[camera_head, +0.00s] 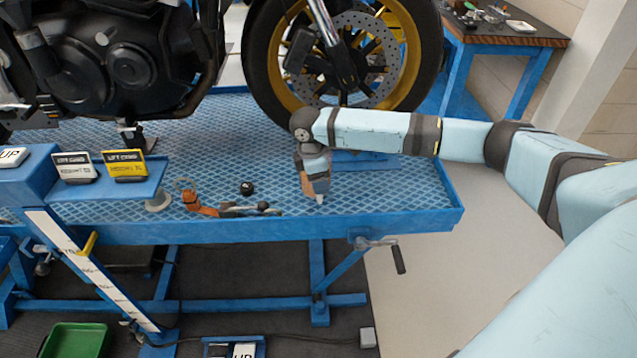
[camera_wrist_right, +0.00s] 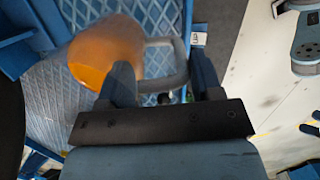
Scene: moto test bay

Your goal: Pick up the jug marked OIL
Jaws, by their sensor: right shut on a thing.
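An orange, rounded jug (camera_wrist_right: 105,50) with a grey loop handle (camera_wrist_right: 168,62) shows in the right wrist view, over the blue tread plate. No OIL marking can be read on it. My right gripper (camera_wrist_right: 165,78) has its fingers at the handle side and is shut on the jug. In the head view my right gripper (camera_head: 318,190) points down low over the lift platform, mostly hidden by its wrist. Only a small orange patch of the jug (camera_head: 305,183) shows beside it. I cannot tell whether the jug touches the platform. My left gripper is not in view.
A motorcycle wheel (camera_head: 345,55) stands behind my right arm on the blue lift platform (camera_head: 400,195). An orange-and-grey tool (camera_head: 205,204) and a small black ball (camera_head: 247,188) lie to the left. A crank handle (camera_head: 398,258) sticks out from the platform's front edge.

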